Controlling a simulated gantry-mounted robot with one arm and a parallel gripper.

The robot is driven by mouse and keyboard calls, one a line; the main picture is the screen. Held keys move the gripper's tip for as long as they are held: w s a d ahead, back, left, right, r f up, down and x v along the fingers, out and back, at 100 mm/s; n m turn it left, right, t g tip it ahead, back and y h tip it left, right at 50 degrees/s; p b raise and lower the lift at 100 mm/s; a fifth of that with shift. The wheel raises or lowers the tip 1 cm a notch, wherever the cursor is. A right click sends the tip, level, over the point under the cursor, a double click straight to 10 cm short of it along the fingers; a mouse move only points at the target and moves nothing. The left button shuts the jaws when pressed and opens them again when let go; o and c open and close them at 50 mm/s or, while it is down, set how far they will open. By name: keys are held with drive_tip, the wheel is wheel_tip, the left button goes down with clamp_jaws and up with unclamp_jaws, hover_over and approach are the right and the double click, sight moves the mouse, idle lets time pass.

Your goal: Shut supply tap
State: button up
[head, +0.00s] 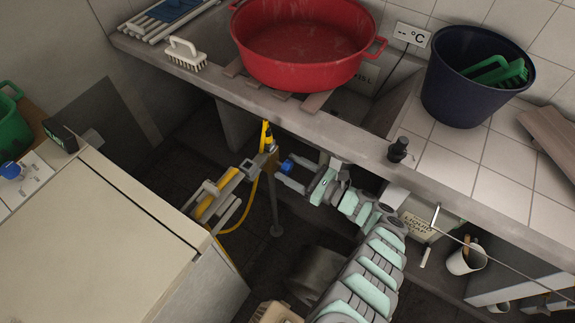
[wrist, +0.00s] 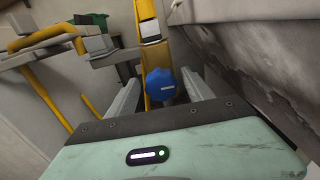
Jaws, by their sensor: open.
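A blue knob (wrist: 160,84), seemingly the supply tap, sits in front of a yellow upright pipe (wrist: 151,45). The knob also shows in the head view (head: 287,166), under the counter edge. My gripper (head: 284,172) reaches it from the lower right, with the fingers spread. In the wrist view my gripper (wrist: 161,76) has one finger to each side of the knob, with visible gaps. I cannot tell how deep the knob lies between the fingertips. The pipe side of the knob is hidden.
Yellow pipework with grey bars (head: 210,200) lies left of the gripper, and a yellow hose (head: 247,205) hangs there. The concrete counter (head: 330,137) overhangs close by, bearing a red tub (head: 300,75) and a dark blue bucket (head: 455,95). A pale cabinet (head: 90,240) stands at left.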

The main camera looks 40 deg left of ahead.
drive_tip(key=shift+s+a, duration=0.15)
drive_tip(key=shift+a, duration=0.5)
drive_tip(key=c, duration=1.3)
